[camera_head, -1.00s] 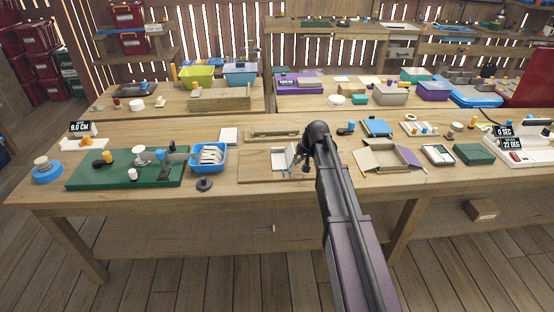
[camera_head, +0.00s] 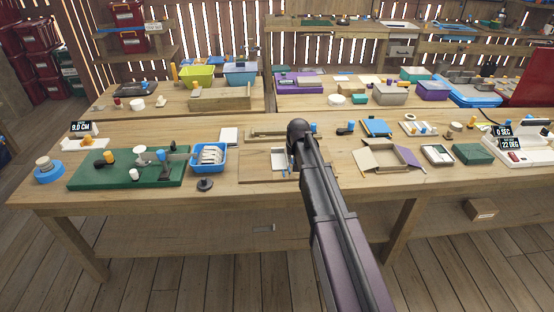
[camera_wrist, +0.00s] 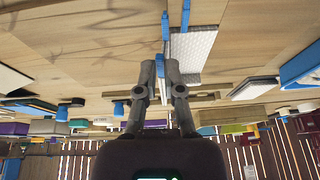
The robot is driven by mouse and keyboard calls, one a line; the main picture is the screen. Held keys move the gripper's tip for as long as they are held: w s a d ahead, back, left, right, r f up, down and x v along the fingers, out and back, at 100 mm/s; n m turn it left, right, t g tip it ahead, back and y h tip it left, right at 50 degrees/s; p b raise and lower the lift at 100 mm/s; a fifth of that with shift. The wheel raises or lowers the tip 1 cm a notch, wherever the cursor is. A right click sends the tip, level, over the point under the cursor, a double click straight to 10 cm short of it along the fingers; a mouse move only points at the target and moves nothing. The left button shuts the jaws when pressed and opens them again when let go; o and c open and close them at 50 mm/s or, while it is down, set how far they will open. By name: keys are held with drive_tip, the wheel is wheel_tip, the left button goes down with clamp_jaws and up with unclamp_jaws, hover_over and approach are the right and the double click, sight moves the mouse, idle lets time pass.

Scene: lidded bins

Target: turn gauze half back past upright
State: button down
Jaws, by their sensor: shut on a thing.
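A pale, finely textured panel (camera_wrist: 192,50), which looks like the gauze half, shows beside my fingers in the wrist view, with blue pieces (camera_wrist: 185,15) along it. My gripper (camera_wrist: 160,66) has its two fingers close together on a thin part at the panel's edge, with a blue piece (camera_wrist: 165,27) just beyond the tips. In the head view the white panel (camera_head: 280,162) stands on the bench just left of my wrist. My arm hides its right side and my fingertips there, so its exact tilt cannot be told.
A blue tray of white pieces (camera_head: 222,156) and a dark round knob (camera_head: 205,184) stand to the left. An open cardboard box (camera_head: 372,164) stands to the right. A wooden bar (camera_head: 268,133) lies behind. The bench front below the panel is clear.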

drive_tip(key=shift+a+h, duration=0.45)
drive_tip(key=shift+h, duration=0.25)
drive_tip(key=shift+a+n+h+b, duration=0.3)
drive_tip(key=shift+a+h, duration=0.5)
drive_tip(key=shift+h, duration=0.3)
drive_tip(key=shift+a+f+h+b, duration=0.2)
drive_tip(key=shift+a+h+b, duration=0.3)
drive_tip(key=shift+h+b, duration=0.1)
drive_tip(key=shift+a+n+h, duration=0.25)
drive_tip(key=shift+n+h, duration=0.05)
drive_tip(key=shift+h, duration=0.2)
drive_tip(key=shift+r, duration=0.1)
drive_tip(key=shift+b, duration=0.3)
